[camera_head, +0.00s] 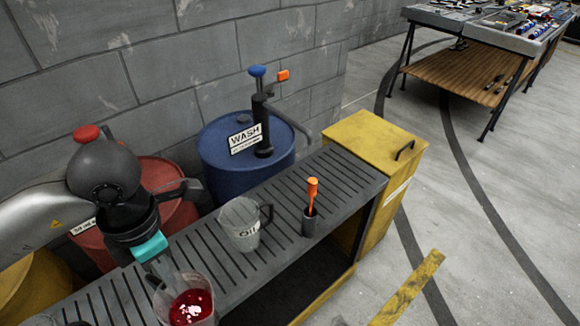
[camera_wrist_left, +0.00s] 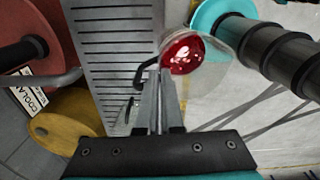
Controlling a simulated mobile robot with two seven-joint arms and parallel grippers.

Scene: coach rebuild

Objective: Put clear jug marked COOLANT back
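A clear jug with red liquid (camera_head: 188,302) is at the bottom of the head view. Its label does not show. It also shows in the left wrist view (camera_wrist_left: 190,52), at the edge of the slatted bench top with floor beyond it. My left gripper (camera_head: 163,277) is at its dark handle, and in the left wrist view the fingers (camera_wrist_left: 154,75) look closed around that handle. Whether the jug touches the bench (camera_head: 300,190) cannot be told. A COOLANT sign (camera_wrist_left: 27,90) is on the red drum (camera_wrist_left: 28,25). My right gripper is not visible.
A clear jug marked OIL (camera_head: 241,224) and a dark cup with an orange-handled tool (camera_head: 311,205) stand on the bench. A blue WASH drum (camera_head: 225,155) with a pump stands behind. A yellow cabinet (camera_head: 370,145) closes the right end. Floor is open at right.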

